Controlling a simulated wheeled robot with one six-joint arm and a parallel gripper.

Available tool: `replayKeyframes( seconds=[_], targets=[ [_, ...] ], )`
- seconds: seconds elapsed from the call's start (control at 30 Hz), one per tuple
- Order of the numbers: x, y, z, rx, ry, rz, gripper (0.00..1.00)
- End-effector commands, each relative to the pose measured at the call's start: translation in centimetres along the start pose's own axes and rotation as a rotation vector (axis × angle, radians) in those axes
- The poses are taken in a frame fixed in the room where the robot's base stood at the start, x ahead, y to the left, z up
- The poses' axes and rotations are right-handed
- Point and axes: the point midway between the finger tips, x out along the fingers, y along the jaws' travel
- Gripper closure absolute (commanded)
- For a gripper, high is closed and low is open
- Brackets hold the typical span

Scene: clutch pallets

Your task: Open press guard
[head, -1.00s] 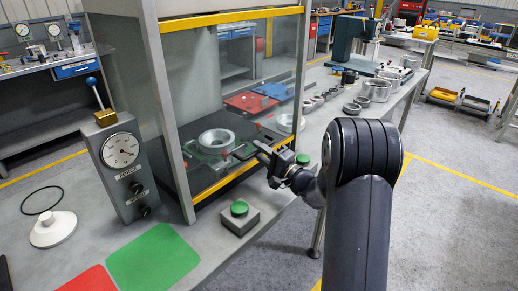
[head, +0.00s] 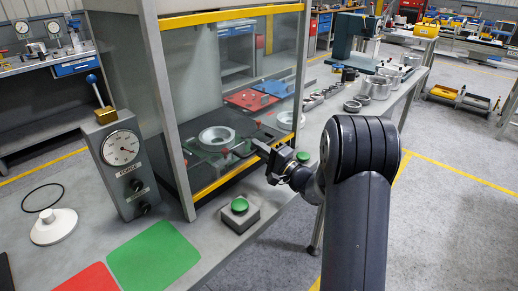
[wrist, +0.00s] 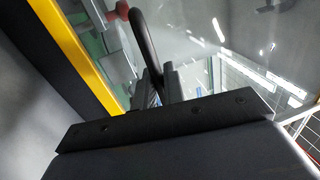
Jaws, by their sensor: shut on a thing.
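The press guard is a clear panel (head: 240,70) with a yellow bottom rail (head: 228,180), in front of the press in the head view. The rail is low, near the bench top, and also shows in the wrist view (wrist: 85,55). My gripper (head: 262,147) is at the right part of the guard's lower edge. In the wrist view my gripper (wrist: 160,78) is shut on a dark curved handle (wrist: 144,35), which rises between the fingers. In the head view the handle is too small to make out.
A green button box (head: 239,214) stands on the bench before the guard. A force gauge box (head: 121,150) with a blue-knobbed lever stands left. Behind the clear panel are a metal ring part (head: 216,138) and a red pallet (head: 250,101). Metal rings line the bench to the right.

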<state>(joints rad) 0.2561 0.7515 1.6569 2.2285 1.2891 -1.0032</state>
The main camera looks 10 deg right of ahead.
Motion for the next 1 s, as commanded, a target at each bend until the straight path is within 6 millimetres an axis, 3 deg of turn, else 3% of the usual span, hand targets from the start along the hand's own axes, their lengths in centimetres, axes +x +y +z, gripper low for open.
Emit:
replayKeyframes(
  seconds=[0.17,0.37,0.57,1.0],
  targets=[
    [0.0,-0.2,0.0,0.0,0.0,0.001,1.0],
    [0.5,-2.6,0.0,-0.005,0.0,-0.005,1.0],
    [1.5,-8.0,0.0,-0.01,0.0,-0.008,1.0],
    [4.3,-23.2,0.0,-0.007,0.0,-0.006,1.0]
  ],
)
